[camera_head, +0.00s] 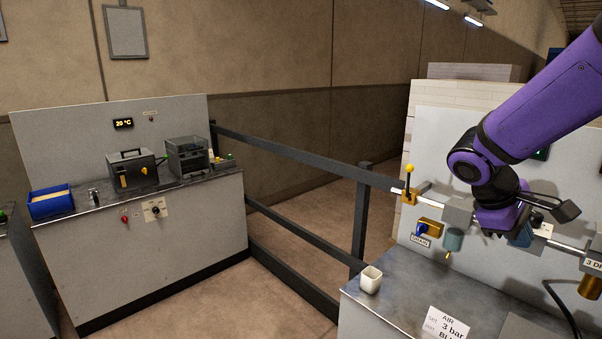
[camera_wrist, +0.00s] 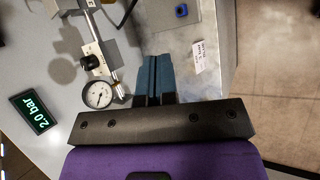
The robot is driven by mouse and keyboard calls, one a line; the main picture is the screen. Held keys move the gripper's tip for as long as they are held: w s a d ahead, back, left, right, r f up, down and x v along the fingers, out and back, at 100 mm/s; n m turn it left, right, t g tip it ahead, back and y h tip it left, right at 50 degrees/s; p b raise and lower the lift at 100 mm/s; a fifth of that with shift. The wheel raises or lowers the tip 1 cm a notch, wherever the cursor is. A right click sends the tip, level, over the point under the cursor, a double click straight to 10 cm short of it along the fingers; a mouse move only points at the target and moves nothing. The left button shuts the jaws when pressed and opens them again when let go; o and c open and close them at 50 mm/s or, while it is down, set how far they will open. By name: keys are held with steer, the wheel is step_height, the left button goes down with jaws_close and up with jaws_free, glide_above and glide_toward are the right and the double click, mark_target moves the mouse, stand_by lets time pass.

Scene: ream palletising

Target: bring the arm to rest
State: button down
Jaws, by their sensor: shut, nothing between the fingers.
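My purple arm (camera_head: 545,105) reaches in from the upper right in the head view. My gripper (camera_head: 522,238) is in front of the pipework on the right-hand panel, its blue fingers partly hidden by my wrist. In the wrist view the blue fingers of my gripper (camera_wrist: 155,62) lie side by side, shut and empty. They are beside the metal pipe, and I cannot tell the exact gap to it.
The panel pipe carries a yellow-knobbed lever (camera_head: 408,180), a blue DRAIN valve (camera_head: 422,230) and a gauge (camera_wrist: 98,95). A white cup (camera_head: 371,280) stands on the bench (camera_head: 395,300). A dark railing (camera_head: 300,155) runs leftward to another bench (camera_head: 150,230).

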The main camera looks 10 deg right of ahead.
steer(key=s+a+r+m+t+y, duration=0.5)
steer(key=s+a+r+t+y, duration=0.2)
steer(key=s+a, duration=0.4)
steer(key=shift+a+r, duration=0.9)
